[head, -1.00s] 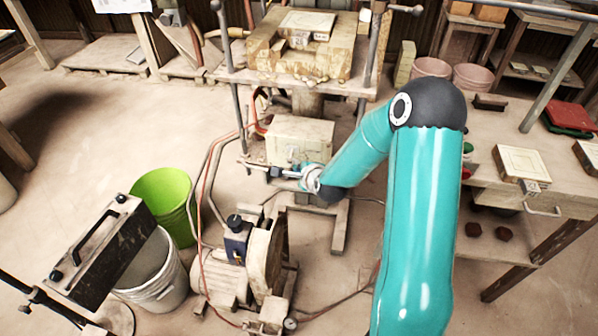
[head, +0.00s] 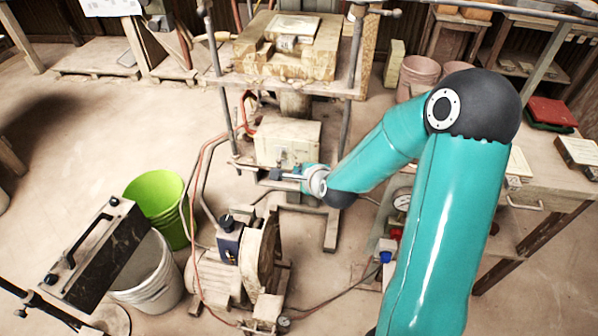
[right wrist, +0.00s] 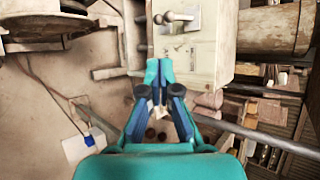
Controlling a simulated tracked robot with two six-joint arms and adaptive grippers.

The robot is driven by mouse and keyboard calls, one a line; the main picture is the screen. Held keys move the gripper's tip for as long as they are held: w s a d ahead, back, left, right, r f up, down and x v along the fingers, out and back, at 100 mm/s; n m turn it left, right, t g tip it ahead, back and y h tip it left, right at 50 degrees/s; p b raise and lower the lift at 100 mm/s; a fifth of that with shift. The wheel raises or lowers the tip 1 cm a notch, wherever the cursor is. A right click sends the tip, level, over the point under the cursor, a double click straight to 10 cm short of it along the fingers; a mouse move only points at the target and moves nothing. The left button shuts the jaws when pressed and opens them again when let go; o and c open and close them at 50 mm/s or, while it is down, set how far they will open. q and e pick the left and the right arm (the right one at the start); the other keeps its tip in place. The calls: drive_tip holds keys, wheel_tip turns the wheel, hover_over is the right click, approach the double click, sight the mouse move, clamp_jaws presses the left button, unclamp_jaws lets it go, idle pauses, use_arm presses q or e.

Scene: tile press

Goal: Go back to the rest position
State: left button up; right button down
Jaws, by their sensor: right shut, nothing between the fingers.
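My right arm (head: 445,220) is teal with a black elbow. It comes up from the bottom right in the head view and bends left, its wrist in front of the press. In the right wrist view my right gripper (right wrist: 158,68) is shut and empty, its blue and teal fingers together at the tips. The tips show against the edge of a pale box (right wrist: 195,35) with a lever; I cannot tell whether they touch it. In the head view the pale box (head: 287,140) sits low on the press, beyond the wrist. My left gripper is not in view.
A press frame (head: 345,75) carries a wooden block with a tile (head: 292,27). A motor pump (head: 235,260) with hoses stands below. A green bucket (head: 155,195) and a white bucket (head: 150,275) are left. A wooden table (head: 550,175) is right.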

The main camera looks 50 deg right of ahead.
drive_tip(key=shift+w+a, duration=0.1)
drive_tip(key=s+a+f+n+g+y, duration=0.2)
drive_tip(key=a+f+n+g+y, duration=0.3)
drive_tip(key=a+f, duration=1.25)
drive_tip(key=s+a+f+n+g+y, duration=0.1)
drive_tip(key=s+a+f+n+g, duration=0.1)
drive_tip(key=s+a+n, duration=0.4)
drive_tip(key=s+a+f+n+g+y, duration=0.2)
drive_tip(key=s+a+f+n, duration=0.2)
drive_tip(key=n, duration=0.9)
drive_tip(key=shift+s+a+n, duration=0.3)
drive_tip(key=shift+s+a, duration=1.05)
drive_tip(key=shift+s, duration=0.3)
